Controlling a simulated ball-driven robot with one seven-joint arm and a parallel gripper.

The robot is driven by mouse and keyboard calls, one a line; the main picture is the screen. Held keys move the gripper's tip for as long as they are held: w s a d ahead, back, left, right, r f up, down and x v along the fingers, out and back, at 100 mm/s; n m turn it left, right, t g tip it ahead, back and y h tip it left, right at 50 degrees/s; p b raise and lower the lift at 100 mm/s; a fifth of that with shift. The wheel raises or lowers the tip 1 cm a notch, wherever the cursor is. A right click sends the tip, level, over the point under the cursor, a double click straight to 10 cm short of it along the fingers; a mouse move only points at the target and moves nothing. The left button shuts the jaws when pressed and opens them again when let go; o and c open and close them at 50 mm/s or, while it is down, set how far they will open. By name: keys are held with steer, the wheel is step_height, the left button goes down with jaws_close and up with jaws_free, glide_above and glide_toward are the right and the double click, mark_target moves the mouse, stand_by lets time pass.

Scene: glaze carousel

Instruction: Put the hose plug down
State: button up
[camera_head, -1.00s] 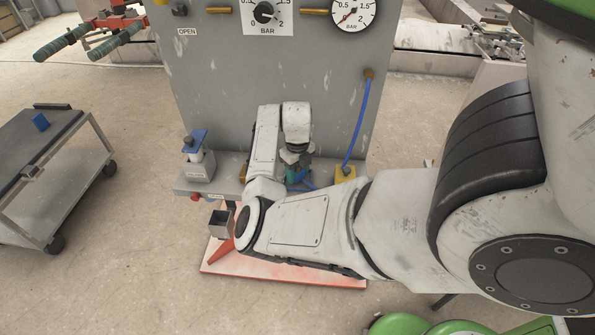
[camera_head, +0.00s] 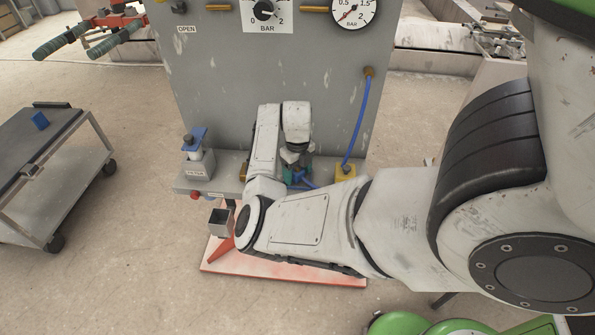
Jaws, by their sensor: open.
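My gripper (camera_head: 297,168) is low over the grey shelf (camera_head: 224,186) at the foot of the panel, its jaws open, the fingertips partly hidden by my own arm. A teal piece (camera_head: 291,177) shows right at the gripper; I cannot tell whether it touches the fingers. The blue hose (camera_head: 357,124) runs from a brass fitting on the panel down behind a yellow block (camera_head: 345,172), and a blue length of it (camera_head: 310,184) shows beside the gripper. The hose plug itself cannot be made out clearly.
A grey device with a blue top (camera_head: 197,158) stands at the shelf's left end. A dark-topped cart (camera_head: 40,150) stands at left, with open floor between.

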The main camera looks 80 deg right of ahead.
mark_target(299, 168)
steer(key=r+n, duration=0.1)
steer(key=r, duration=0.3)
steer(key=r+n+h+b, duration=0.1)
steer(key=r+n, duration=0.1)
steer(key=r, duration=0.2)
steer(key=r+n, duration=0.1)
steer(key=r, duration=0.2)
steer(key=shift+s+a+r+g+b, duration=0.25)
steer(key=shift+a+r+g+b, duration=0.1)
steer(key=shift+a+r+g, duration=0.05)
steer(key=w+a+f+n+t+h, duration=0.1)
steer(key=w+a+f+n+h, duration=0.15)
steer(key=a+n, duration=0.65)
steer(key=w+a+f+n+h, duration=0.1)
steer(key=a+f+n, duration=0.35)
steer(key=n, duration=0.85)
steer(key=s+a+f+n+y, duration=0.2)
steer(key=a+n, duration=0.7)
steer(key=a, duration=0.2)
steer(key=s+a+f+n+y, duration=0.2)
steer(key=s+a+f+n, duration=0.1)
steer(key=a+n, duration=0.5)
steer(key=a, duration=0.3)
steer(key=shift+s+a+n+t, duration=0.15)
steer(key=shift+s+n+t, duration=0.1)
steer(key=shift+n+t, duration=0.15)
